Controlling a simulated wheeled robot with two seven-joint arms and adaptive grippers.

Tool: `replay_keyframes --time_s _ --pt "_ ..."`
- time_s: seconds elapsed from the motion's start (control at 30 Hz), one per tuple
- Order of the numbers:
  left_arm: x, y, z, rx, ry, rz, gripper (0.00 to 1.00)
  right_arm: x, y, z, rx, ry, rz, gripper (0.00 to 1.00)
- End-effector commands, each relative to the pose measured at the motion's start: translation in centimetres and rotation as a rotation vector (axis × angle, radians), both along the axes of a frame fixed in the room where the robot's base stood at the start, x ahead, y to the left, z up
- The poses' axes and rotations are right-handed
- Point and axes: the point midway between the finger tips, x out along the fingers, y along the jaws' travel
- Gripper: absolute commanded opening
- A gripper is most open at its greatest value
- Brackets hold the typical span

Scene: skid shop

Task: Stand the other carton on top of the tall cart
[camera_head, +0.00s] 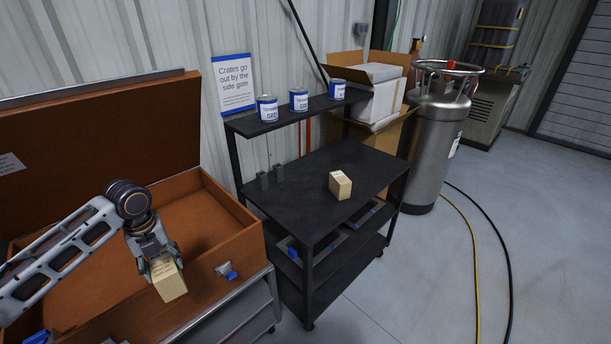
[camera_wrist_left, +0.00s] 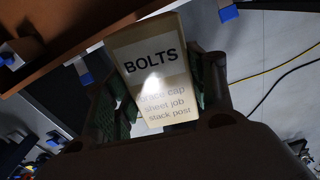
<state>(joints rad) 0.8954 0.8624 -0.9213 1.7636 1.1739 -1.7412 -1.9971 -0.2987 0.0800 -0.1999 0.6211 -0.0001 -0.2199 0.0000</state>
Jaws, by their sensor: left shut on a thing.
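My left gripper (camera_head: 160,262) is shut on a tan carton (camera_head: 171,283) and holds it above the front edge of the open brown crate. In the left wrist view the held carton (camera_wrist_left: 155,70) reads "BOLTS" and sits between the two fingers. Another tan carton (camera_head: 340,185) stands on the middle black top of the tall cart (camera_head: 300,186), to the right of my gripper and apart from it. My right gripper is not in view.
The open brown crate (camera_head: 212,222) is on the left, its lid raised. Several blue-and-white cans, one a can (camera_head: 267,108), stand on the cart's upper shelf. Cardboard boxes (camera_head: 375,95) and a steel tank (camera_head: 437,130) are behind and right.

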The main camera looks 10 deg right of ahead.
Motion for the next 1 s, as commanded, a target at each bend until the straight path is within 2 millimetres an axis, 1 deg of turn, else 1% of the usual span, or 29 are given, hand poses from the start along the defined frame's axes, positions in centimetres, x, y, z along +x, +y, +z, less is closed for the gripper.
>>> replay_keyframes --time_s 0.03,0.1,0.6,0.9,0.93,1.0 --pt "0.1 -1.3 0.1 -0.002 -0.002 -0.017 0.16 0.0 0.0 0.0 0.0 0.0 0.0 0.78" --pt "0.0 -2.7 0.1 -0.002 -0.002 -0.035 0.16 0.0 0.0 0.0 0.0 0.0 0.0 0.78" --pt "-0.8 -12.4 0.8 -0.001 -0.003 -0.162 0.16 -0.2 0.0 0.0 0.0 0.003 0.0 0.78" --pt "-1.5 -16.5 1.4 -0.001 -0.002 -0.215 0.16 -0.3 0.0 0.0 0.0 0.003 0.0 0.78" --pt "-1.6 -16.9 1.5 -0.001 -0.002 -0.22 0.16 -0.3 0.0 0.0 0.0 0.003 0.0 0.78" --pt "-1.7 -16.7 1.3 0.0 0.0 -0.188 0.16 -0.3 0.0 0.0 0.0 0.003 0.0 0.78"
